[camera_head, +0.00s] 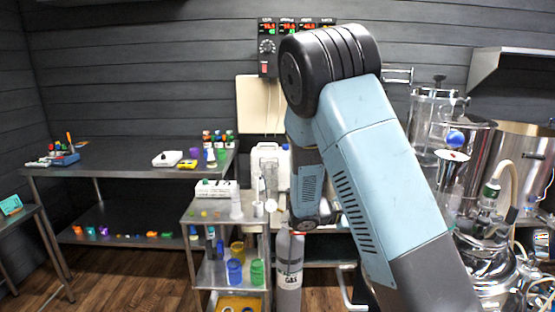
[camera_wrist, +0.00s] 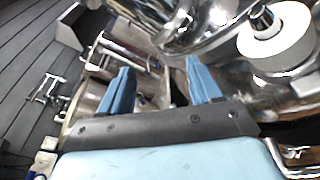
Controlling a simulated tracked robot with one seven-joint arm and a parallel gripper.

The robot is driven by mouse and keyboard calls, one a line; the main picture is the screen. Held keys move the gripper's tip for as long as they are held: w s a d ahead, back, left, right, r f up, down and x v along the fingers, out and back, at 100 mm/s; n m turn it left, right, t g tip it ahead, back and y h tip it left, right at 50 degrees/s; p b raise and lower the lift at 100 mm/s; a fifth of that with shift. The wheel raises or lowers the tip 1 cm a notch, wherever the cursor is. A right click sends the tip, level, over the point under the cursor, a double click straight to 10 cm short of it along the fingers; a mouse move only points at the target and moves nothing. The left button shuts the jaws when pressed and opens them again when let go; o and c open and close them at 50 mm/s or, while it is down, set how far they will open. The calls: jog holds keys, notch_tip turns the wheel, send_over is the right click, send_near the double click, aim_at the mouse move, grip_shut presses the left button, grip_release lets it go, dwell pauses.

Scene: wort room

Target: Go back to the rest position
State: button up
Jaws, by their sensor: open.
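My gripper (camera_wrist: 158,85) shows in the wrist view, with its two blue fingers apart and nothing between them. Shiny steel vessels and pipework lie beyond the fingertips; I cannot tell how near they are. In the head view my blue and black arm rises from the lower right, bends at the top and hangs down in the middle. The gripper itself is hidden there behind the arm.
Steel brewing vessels (camera_head: 512,165) crowd the right side, with a glass cylinder (camera_head: 430,120) beside them. A steel cart (camera_head: 225,217) and a grey gas bottle (camera_head: 289,270) stand centre. A workbench (camera_head: 120,157) is at the left. Wooden floor (camera_head: 130,275) is free at front left.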

jog(key=s+a+r+m+t+y, duration=0.1)
jog(key=s+r+m+y, duration=0.4)
jog(key=s, duration=0.9)
jog(key=s+a+r+m+t+y, duration=0.1)
jog(key=s+a+r+m+y, duration=0.1)
jog(key=s+r+m+y, duration=0.4)
jog(key=s+r+y, duration=0.5)
jog(key=s+r, duration=0.1)
jog(key=s, duration=0.2)
jog(key=shift+s+a+r+m, duration=0.15)
jog(key=shift+s+r+m, duration=0.1)
jog(key=shift+r+m, duration=0.1)
